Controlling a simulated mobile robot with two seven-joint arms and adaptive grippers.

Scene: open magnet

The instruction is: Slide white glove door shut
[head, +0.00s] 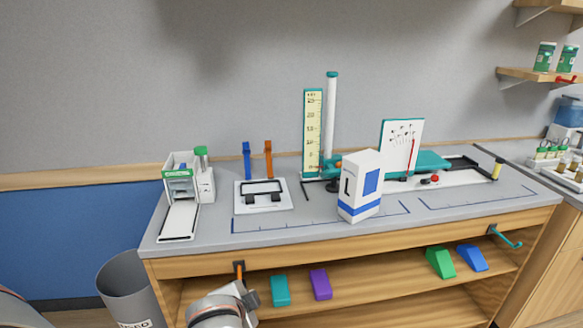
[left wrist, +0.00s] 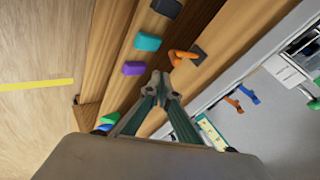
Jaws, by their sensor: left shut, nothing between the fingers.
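A white box with a green label (head: 178,174) stands at the left end of the bench. A long white panel (head: 180,221) extends from its front toward the bench edge; it looks like the slid-out glove door, though I cannot read the label. My left gripper (head: 250,298) is in front of the bench, below the top, to the right of and lower than the panel, and apart from it. In the left wrist view its fingertips (left wrist: 158,84) are together with nothing between them. An orange hook (head: 240,271) on the bench front is close to the gripper. My right gripper is not in view.
The bench top (head: 270,231) holds a white and blue carton (head: 360,187), a framed white pad (head: 263,196) and a tall stand (head: 331,125). Teal, purple, green and blue blocks lie on the shelf below. A grey bin (head: 128,290) stands left of the bench.

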